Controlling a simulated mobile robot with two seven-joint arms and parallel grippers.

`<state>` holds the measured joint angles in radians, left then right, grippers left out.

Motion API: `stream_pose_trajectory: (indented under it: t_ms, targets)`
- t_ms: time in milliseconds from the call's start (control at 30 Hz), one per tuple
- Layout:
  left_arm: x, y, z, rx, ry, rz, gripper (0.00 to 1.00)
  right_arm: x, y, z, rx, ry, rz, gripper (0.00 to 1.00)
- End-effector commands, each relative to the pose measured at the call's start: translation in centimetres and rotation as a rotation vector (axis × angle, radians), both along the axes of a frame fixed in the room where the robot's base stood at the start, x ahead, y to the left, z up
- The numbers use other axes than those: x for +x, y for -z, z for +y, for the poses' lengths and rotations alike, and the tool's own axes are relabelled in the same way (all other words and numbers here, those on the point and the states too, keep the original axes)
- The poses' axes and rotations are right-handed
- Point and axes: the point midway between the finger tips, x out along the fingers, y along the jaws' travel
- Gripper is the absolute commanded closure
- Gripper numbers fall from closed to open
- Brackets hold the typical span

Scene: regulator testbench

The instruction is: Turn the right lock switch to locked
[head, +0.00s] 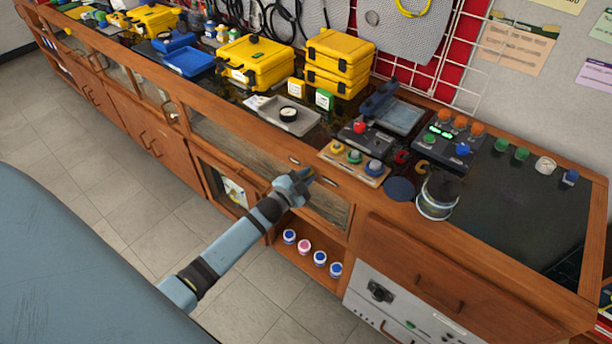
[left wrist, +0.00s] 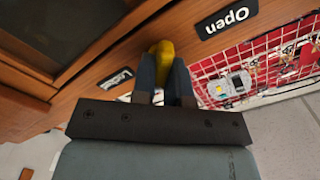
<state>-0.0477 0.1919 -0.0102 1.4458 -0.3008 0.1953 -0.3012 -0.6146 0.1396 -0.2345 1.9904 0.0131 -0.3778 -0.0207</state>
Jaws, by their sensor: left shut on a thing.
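My left gripper (head: 306,174) is at the wooden front rail of the bench, above the glass-fronted drawer (head: 326,206). In the left wrist view its two fingers (left wrist: 163,70) are shut on a yellow lock switch (left wrist: 164,50). The switch sits on the wooden rail between a black "Open" label (left wrist: 226,18) and a smaller dark label (left wrist: 115,77), whose text is partly hidden and looks like "Locked". The fingers cover much of the switch, so I cannot tell which way it is turned. My right gripper is in neither view.
A panel with coloured knobs (head: 353,162) and a glass jar (head: 437,198) stand on the bench near the gripper. Small capped jars (head: 304,246) stand on a shelf below. Yellow cases (head: 255,62) stand further back. The floor in front is clear.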

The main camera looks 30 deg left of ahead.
Motion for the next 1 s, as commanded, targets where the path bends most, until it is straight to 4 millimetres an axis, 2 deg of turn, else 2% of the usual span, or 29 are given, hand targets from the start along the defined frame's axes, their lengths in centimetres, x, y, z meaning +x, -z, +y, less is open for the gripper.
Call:
stream_pose_trajectory:
  t_ms: [467, 500, 600, 867, 1000]
  targets:
    - [0.0, 0.1, 0.0, 0.015, 0.000, 0.000, 1.00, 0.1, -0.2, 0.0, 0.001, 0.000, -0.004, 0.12]
    - [0.0, 0.1, 0.0, 0.015, 0.000, 0.000, 0.79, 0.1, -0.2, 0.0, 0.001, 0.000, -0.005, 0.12]
    - [0.0, 0.1, 0.0, 0.014, 0.001, 0.000, 0.61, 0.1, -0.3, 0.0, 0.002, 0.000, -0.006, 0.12]
    - [-0.1, 0.0, 0.0, 0.013, 0.001, 0.000, 0.61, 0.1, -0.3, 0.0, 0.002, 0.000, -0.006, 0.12]
    - [-1.2, 0.1, 0.1, 0.013, 0.000, 0.000, 0.61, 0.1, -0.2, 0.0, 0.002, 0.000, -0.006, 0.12]
